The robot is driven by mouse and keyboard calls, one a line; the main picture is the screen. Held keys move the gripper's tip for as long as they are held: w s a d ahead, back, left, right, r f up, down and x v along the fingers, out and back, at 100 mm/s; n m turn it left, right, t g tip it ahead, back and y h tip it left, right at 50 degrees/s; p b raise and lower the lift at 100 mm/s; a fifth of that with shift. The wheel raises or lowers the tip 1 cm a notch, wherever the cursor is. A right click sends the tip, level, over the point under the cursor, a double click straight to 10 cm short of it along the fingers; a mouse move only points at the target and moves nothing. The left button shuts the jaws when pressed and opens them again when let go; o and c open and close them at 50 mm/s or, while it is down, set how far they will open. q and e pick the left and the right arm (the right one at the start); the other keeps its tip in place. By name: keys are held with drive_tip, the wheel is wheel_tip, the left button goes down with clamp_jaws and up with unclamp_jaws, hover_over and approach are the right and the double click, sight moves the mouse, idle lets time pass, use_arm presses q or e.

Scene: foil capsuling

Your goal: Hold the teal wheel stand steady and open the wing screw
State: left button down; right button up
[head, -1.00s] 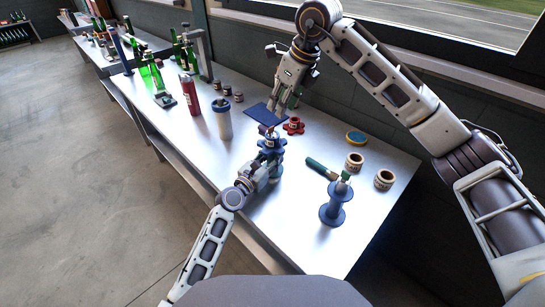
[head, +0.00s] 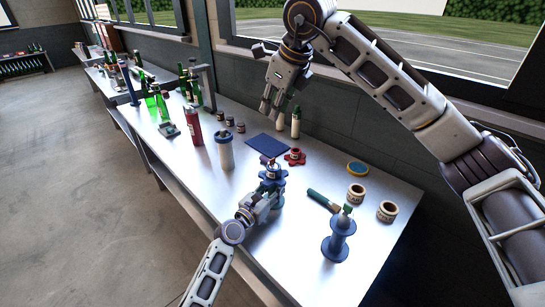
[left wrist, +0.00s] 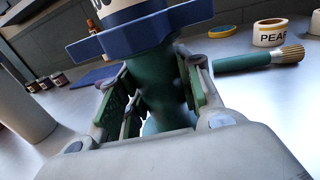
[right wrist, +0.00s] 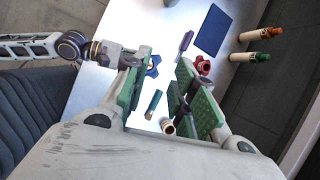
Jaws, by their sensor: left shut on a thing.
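The teal stand (left wrist: 165,85) shows as a green column between the left gripper's fingers in the left wrist view. A blue lobed piece (left wrist: 145,37) sits on top of it, with a labelled part above, cut off by the frame. The blue lobes also show in the head view (head: 273,178). My left gripper (head: 268,203) is shut around the column, which stands upright on the table. My right gripper (head: 272,112) is raised behind and above the stand, open and empty, its fingers apart in the right wrist view (right wrist: 165,95). I cannot tell which part is the wing screw.
A blue mat (head: 267,146) and a red lobed piece (head: 295,157) lie behind the stand. A white cup (head: 225,152) and red bottle (head: 194,127) stand left. A blue spool (head: 338,240), green-handled brush (head: 322,201) and tape rolls (head: 387,211) are right.

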wheel_tip(320, 180, down, 6)
drive_tip(key=w+n+g+h, duration=0.3)
drive_tip(key=n+g, duration=0.1)
drive_tip(key=n, duration=1)
drive_tip(key=shift+a, duration=0.35)
idle(0.8)
drive_tip(key=shift+n, duration=0.3)
drive_tip(key=shift+f, duration=0.15)
